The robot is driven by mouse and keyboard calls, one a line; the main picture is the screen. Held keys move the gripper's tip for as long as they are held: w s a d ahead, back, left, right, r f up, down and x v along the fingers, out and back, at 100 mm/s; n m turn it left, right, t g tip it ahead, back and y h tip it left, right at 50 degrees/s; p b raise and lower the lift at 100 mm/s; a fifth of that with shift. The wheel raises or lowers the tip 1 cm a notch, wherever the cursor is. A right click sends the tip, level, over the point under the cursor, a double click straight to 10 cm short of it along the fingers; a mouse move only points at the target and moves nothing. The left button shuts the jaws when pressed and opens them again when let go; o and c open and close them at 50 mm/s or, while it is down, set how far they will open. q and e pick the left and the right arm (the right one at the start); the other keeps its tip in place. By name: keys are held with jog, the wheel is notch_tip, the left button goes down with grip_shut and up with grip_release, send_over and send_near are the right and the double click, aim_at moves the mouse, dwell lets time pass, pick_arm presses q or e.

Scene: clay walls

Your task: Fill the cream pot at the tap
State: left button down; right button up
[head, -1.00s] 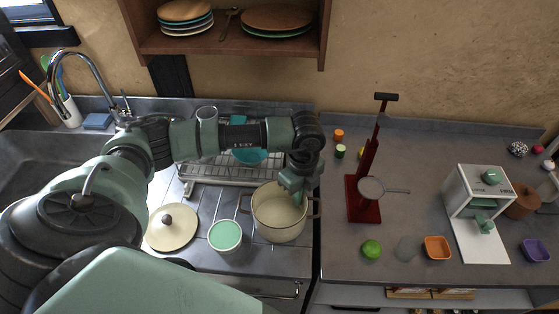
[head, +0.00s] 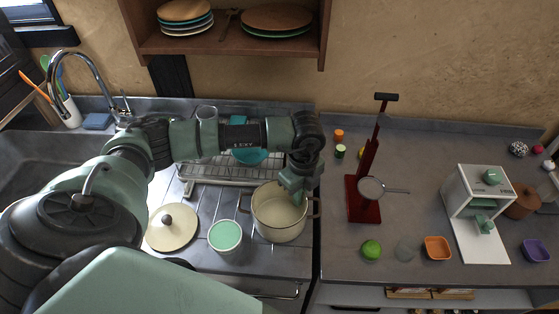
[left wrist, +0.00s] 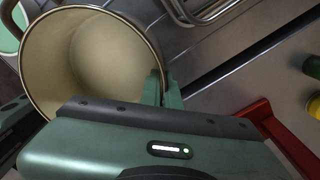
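The cream pot (head: 266,222) is upright on the ribbed drainboard beside the sink, with a brown handle at each side. Its open inside also shows in the left wrist view (left wrist: 85,60) and looks empty. My left gripper (head: 297,193) reaches down at the pot's right rim. In the left wrist view its green fingers (left wrist: 162,90) are close together on either side of the rim, shut on the pot's wall. The chrome tap (head: 83,54) arches over the sink (head: 40,160) at the far left. My right gripper is not in view.
A cream lid (head: 172,236) and a mint-topped tub (head: 225,236) are left of the pot. A wire dish rack (head: 215,173) stands behind it, below my arm. A dark red stand (head: 363,198) is to the right. A wall shelf (head: 230,42) hangs above.

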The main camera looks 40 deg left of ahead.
pick_arm(q)
jog(key=shift+r, duration=0.15)
dwell(0.5)
